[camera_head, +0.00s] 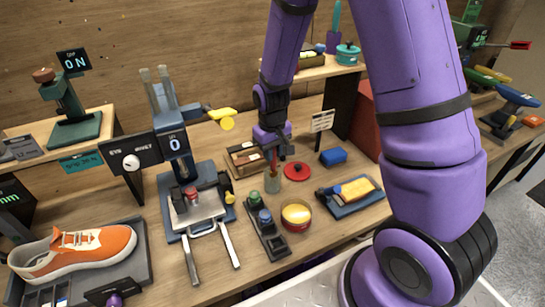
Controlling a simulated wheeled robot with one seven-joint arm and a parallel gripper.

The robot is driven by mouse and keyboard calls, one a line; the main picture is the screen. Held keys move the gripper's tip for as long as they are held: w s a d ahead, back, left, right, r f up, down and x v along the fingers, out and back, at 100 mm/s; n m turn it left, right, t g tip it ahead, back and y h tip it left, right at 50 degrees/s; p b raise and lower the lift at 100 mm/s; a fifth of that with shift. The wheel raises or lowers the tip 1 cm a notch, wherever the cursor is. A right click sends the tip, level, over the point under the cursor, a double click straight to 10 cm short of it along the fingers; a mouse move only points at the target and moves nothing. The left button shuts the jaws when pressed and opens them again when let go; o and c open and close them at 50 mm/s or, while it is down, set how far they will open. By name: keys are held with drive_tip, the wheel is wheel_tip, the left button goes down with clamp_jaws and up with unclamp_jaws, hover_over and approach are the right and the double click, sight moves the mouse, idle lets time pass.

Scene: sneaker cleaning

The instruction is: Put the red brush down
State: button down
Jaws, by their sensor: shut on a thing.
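My gripper (279,153) points down over the middle of the workbench and is shut on the red brush (274,160). Only a thin, upright red part of the brush shows below the fingers. Right under it stands a small greenish, see-through cup (272,184). The lower end of the brush looks to be at or inside the cup's mouth, but I cannot tell whether it touches the bottom. The fingers hide the top of the brush.
A red lid (297,171), a red tin with yellow contents (296,214), a wooden box (245,158) and a dark tray with small knobs (266,225) stand close around the cup. An orange sneaker (75,250) sits at far left.

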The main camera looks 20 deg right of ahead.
drive_tip(key=shift+f, duration=1.2)
drive_tip(key=c, duration=0.9)
unclamp_jaws()
drive_tip(key=shift+c, duration=0.2)
drive_tip(key=shift+r, duration=0.1)
wheel_tip(320, 180, up, 11)
drive_tip(key=shift+w+d+f, duration=0.1)
drive_tip(key=shift+f, duration=0.1)
drive_tip(key=s+d+r+m+t, duration=0.1)
drive_tip(key=s+r+t, duration=0.1)
drive_tip(key=s+r, duration=0.9)
drive_tip(key=s+d+r+t, duration=0.2)
drive_tip(key=s+r+t, duration=0.1)
drive_tip(key=s+r, duration=0.9)
drive_tip(key=shift+s+d+r+m, duration=0.2)
drive_tip(key=shift+s+d+m, duration=0.1)
drive_tip(key=shift+s+m, duration=0.15)
